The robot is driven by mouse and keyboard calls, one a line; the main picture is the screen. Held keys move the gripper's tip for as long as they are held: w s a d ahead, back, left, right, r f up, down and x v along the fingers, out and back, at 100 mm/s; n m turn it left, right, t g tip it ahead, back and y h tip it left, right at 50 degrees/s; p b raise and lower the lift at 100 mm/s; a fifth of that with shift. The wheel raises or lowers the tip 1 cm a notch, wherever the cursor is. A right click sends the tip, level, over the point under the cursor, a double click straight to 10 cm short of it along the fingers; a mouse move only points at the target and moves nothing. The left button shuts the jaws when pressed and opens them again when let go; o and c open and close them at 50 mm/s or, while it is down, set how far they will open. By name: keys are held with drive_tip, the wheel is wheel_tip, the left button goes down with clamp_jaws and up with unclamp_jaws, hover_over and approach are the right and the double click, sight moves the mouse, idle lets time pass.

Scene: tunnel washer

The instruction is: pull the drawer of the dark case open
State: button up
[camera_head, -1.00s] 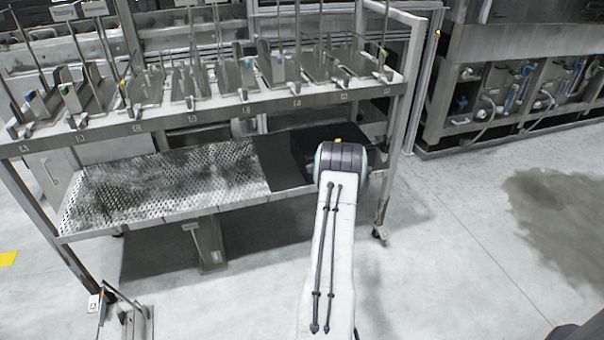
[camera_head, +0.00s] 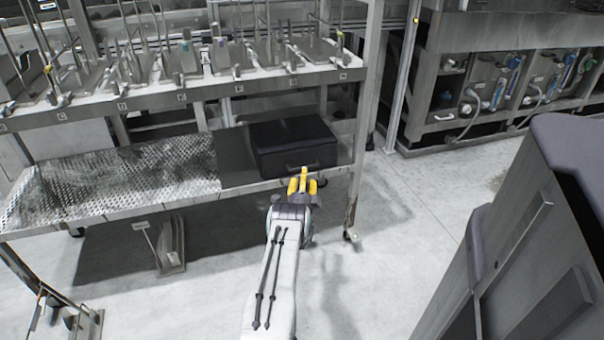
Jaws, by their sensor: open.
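The dark case (camera_head: 293,143) is a black box on the right end of the rack's lower shelf. The drawer looks closed.
The lower shelf (camera_head: 110,188) has a perforated metal top left of the case. The upper shelf (camera_head: 190,97) holds several metal holders with rods. A rack leg (camera_head: 362,130) stands right of the case. Clear floor (camera_head: 400,215) lies to the right. A large dark body is close at lower right.

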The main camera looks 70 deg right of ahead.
drive_tip(key=shift+b+x, duration=1.4)
drive_tip(key=shift+x, duration=0.95)
drive_tip(key=shift+c, duration=0.2)
clamp_jaws()
